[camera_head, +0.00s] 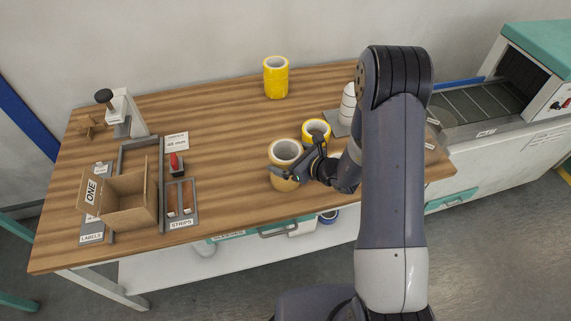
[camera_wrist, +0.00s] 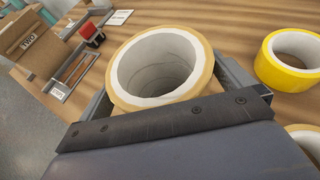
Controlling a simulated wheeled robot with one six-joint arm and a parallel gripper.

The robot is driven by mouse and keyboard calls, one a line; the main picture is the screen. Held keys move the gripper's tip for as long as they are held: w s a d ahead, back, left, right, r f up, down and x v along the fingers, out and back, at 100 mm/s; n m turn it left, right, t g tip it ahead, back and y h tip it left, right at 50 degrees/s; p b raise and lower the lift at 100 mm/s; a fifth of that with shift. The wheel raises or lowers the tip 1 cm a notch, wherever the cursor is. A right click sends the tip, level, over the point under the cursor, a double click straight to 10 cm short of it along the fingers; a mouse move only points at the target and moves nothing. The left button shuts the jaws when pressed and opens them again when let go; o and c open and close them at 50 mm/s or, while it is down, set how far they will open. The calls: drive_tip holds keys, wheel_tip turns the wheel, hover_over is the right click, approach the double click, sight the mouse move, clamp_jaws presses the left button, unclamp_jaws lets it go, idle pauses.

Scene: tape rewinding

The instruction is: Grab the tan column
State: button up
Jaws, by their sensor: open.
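The tan column (camera_head: 284,151), an upright stack of tan tape with a white hollow core, stands on the wooden table near its front edge. In the wrist view the tan column (camera_wrist: 203,43) fills the upper middle, its open top facing me. My gripper (camera_head: 295,167) is open at the column's near right side. In the wrist view one dark finger shows on each side of the column, so the jaws appear to be around it. I cannot tell whether either finger touches it.
A yellow roll (camera_head: 316,128) stands close behind and right of the column. Another tan roll (camera_wrist: 306,137) shows at the wrist view's lower right. A yellow stack (camera_head: 276,78) stands at the back. A cardboard box (camera_head: 128,203) and a red-handled tool (camera_head: 176,163) are left.

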drive_tip(key=shift+c, duration=0.2)
drive_tip(key=c, duration=1.3)
drive_tip(key=shift+c, duration=0.6)
drive_tip(key=shift+r, duration=0.1)
